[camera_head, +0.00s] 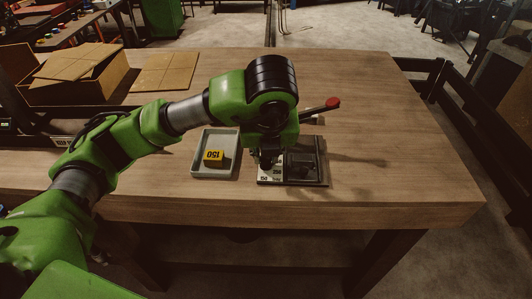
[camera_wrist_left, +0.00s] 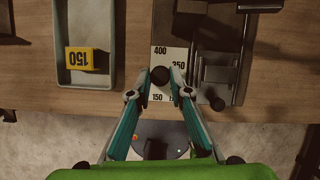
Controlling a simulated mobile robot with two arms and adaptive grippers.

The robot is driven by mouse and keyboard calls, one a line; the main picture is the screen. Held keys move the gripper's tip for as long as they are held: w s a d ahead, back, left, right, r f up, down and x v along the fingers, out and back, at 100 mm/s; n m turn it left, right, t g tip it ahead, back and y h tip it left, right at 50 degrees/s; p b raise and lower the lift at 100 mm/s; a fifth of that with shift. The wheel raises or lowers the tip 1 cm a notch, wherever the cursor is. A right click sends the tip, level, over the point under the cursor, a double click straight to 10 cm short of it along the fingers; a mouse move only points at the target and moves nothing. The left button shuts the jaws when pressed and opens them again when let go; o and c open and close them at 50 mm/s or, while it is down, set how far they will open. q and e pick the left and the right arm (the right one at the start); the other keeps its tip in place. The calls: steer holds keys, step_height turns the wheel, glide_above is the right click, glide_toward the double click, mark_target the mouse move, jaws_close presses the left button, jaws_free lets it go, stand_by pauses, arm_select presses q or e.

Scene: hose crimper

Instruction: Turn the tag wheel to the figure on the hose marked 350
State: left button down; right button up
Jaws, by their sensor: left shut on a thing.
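The tag wheel shows as a dark round knob (camera_wrist_left: 160,76) in the left wrist view, on a white plate (camera_wrist_left: 160,62) printed with 400, 350 and 150; other figures are partly hidden. My left gripper (camera_wrist_left: 161,83) is shut on the knob, a fingertip on each side. In the head view, my left gripper (camera_head: 266,163) is over the plate from above and hides the knob. I cannot read which figure the wheel points to. A yellow block marked 150 (camera_head: 213,155) lies in a grey tray (camera_head: 196,172). No hose marked 350 is visible. My right gripper is not in view.
The dark crimper base (camera_head: 322,172) sits right of the plate, with a red-tipped lever (camera_head: 332,103) rising to the right. An open cardboard box (camera_head: 75,85) and a flat cardboard sheet (camera_head: 165,72) lie at the back left. The table's right side is clear.

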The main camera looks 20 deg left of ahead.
arm_select(q)
steer(key=c, duration=1.8)
jaws_free()
steer(key=shift+c, duration=0.2)
steer(key=v, duration=1.2)
steer(key=shift+f, duration=0.1)
